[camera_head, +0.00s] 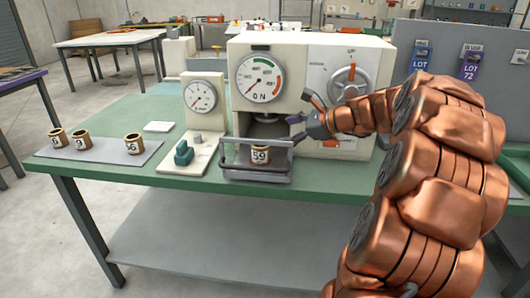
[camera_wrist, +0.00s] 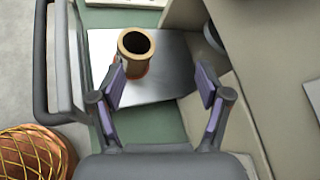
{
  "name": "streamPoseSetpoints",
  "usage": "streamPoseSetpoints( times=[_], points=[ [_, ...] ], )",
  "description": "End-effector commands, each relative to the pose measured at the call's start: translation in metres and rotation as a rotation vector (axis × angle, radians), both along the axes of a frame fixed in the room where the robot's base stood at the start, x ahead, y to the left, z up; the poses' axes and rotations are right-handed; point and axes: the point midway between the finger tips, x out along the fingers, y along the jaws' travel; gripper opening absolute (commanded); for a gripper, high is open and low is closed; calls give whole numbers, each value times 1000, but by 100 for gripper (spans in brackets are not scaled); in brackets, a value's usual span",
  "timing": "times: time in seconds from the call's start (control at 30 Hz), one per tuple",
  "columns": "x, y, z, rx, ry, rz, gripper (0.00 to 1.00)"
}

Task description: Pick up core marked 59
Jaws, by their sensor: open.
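The core marked 59 (camera_head: 260,154) stands upright on a metal plate at the front of the winding machine (camera_head: 312,62), inside a dark rail frame. In the wrist view the same core (camera_wrist: 136,52) is a tan ring with a dark hollow, upright on the plate (camera_wrist: 165,85). My gripper (camera_head: 302,128) is at the right of the core in the head view, beside the machine front. In the wrist view my gripper (camera_wrist: 163,88) is open and empty. The core lies beyond its fingertips, nearer the left finger, and a gap to the right finger shows.
The dark rail (camera_head: 256,142) crosses in front of the core. Several other cores (camera_head: 133,144) stand on a grey mat (camera_head: 110,150) at the left of the green table (camera_head: 130,117). A gauge stand (camera_head: 203,103) is left of the machine. Lot tags (camera_head: 470,66) hang at the right.

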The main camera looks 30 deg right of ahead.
Motion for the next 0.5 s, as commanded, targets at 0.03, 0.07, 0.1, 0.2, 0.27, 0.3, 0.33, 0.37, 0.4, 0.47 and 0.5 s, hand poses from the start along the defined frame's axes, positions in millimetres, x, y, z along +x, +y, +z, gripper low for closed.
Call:
streamPoseSetpoints(
  times=[0.03, 0.07, 0.1, 0.2, 0.27, 0.3, 0.33, 0.37, 0.4, 0.47, 0.5],
  points=[
    [2, -2, -4, 69, -6, -15, 76],
    [3, -2, -6, 112, -12, -24, 76],
    [5, -2, -7, 165, -19, -33, 76],
    [11, 5, -20, 254, -2, -31, 76],
    [14, 12, -32, 281, 24, -20, 76],
    [16, 17, -39, 296, 41, -12, 76],
    [17, 20, -44, 306, 54, -7, 76],
    [18, 23, -48, 315, 65, -3, 76],
    [19, 27, -54, 326, 80, 4, 76],
    [20, 32, -63, 342, 100, 13, 76],
    [21, 35, -68, 351, 111, 17, 76]
  ],
)
